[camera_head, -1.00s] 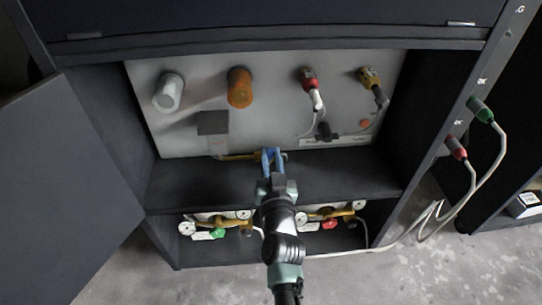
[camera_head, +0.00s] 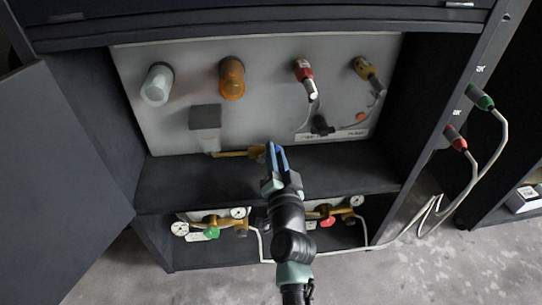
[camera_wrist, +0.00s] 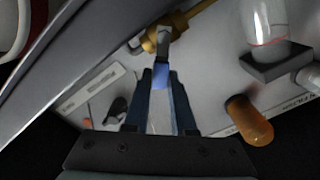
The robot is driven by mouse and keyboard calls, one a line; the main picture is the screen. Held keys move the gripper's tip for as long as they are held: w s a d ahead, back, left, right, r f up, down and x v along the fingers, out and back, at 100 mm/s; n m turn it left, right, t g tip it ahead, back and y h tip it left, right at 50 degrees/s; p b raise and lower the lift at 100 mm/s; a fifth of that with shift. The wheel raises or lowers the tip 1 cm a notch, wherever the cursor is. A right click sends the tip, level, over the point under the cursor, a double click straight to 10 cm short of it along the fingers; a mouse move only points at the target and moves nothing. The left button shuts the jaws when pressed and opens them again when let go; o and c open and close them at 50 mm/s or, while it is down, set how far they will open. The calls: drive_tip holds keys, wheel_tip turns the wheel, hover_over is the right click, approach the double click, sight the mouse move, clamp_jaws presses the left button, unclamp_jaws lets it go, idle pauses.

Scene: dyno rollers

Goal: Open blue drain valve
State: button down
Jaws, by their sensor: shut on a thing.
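The drain valve is a brass fitting (camera_head: 256,152) at the end of a brass pipe, low on the back panel inside the cabinet. In the wrist view its brass body (camera_wrist: 160,40) is at the top, with a lever running down from it. The lever's blue grip (camera_wrist: 162,76) sits between my fingertips. My gripper (camera_wrist: 163,82) is shut on this blue lever, with one dark blue finger on each side. In the head view my gripper (camera_head: 275,154) reaches up to the right of the brass fitting and largely hides the lever.
A clear cylinder (camera_head: 157,83), an orange cylinder (camera_head: 232,78), and red (camera_head: 304,72) and yellow (camera_head: 366,70) connectors stick out from the panel. A dark shelf (camera_head: 190,180) lies below, with gauges and brass fittings under it. The open door (camera_head: 55,165) is at left.

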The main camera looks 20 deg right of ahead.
drive_tip(key=m, duration=0.1)
drive_tip(key=d+f+m+b, duration=0.1)
drive_tip(key=m, duration=0.1)
drive_tip(key=shift+s+f+m, duration=0.15)
drive_tip(key=shift+f+m, duration=0.05)
drive_tip(key=shift+m, duration=0.1)
drive_tip(key=shift+s+d+f+m+b, duration=0.15)
drive_tip(key=shift+f+m+b, duration=0.1)
drive_tip(key=shift+m, duration=0.5)
drive_tip(key=shift+w+d+f+m+b, duration=0.1)
drive_tip(key=shift+f+m+b, duration=0.15)
drive_tip(key=shift+m, duration=0.5)
drive_tip(key=c, duration=0.7)
unclamp_jaws()
drive_tip(key=shift+c, duration=0.2)
